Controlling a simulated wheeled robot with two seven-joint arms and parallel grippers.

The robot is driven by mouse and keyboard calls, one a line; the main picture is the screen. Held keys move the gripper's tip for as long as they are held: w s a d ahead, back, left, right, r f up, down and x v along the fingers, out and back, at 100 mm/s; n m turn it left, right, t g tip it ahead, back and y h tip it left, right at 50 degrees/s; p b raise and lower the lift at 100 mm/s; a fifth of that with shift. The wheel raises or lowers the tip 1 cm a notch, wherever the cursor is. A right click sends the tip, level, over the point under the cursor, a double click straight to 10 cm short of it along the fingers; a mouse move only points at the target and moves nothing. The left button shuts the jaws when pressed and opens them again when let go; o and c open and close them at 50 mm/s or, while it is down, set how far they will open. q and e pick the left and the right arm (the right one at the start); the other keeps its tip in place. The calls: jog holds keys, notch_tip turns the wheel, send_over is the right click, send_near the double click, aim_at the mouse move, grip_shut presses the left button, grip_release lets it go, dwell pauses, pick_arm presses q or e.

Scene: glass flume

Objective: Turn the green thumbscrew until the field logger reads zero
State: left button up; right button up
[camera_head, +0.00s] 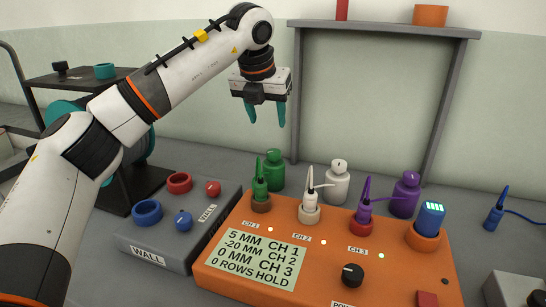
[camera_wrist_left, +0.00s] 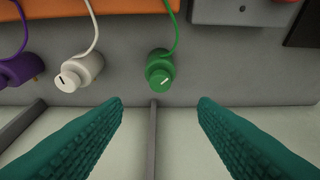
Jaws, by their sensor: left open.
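The green thumbscrew (camera_head: 273,172) stands upright behind the orange field logger (camera_head: 240,215). In the left wrist view the green thumbscrew (camera_wrist_left: 160,72) shows a white mark on its top and a green cable running from it. The logger display (camera_head: 256,257) reads 5 MM CH 1, -20 MM CH 2, 0 MM CH 3 and 0 ROWS HOLD. My left gripper (camera_head: 267,119) is open and empty, above the green thumbscrew and apart from it. In the left wrist view its fingers (camera_wrist_left: 160,103) spread below the thumbscrew in the picture. My right gripper is not in view.
White (camera_head: 337,183) and purple (camera_head: 405,195) thumbscrews stand to the right of the green one. Green, white and purple plugs sit along the logger, with a blue lit piece (camera_head: 430,218) at its right. A grey WALL box (camera_head: 150,250) stands left. A grey frame (camera_head: 440,110) rises behind.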

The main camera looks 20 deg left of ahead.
aim_at(274, 151)
pick_arm(q)
jog(key=x, duration=1.1)
jog(key=shift+s+b, duration=0.1)
jog(key=shift+b, duration=0.3)
jog(key=shift+f, duration=0.1)
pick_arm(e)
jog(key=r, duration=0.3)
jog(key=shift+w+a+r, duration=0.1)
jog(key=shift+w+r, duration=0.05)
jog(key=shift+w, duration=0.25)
pick_arm(q)
jog(key=c, duration=1)
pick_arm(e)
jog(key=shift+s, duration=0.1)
pick_arm(q)
jog(key=shift+o, duration=0.2)
jog(key=shift+a+m+h+p, duration=0.1)
jog(key=shift+m+h+p, duration=0.3)
jog(key=shift+m+p, duration=0.7)
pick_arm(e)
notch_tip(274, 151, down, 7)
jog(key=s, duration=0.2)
pick_arm(q)
jog(key=o, duration=1)
jog(key=shift+c, duration=0.2)
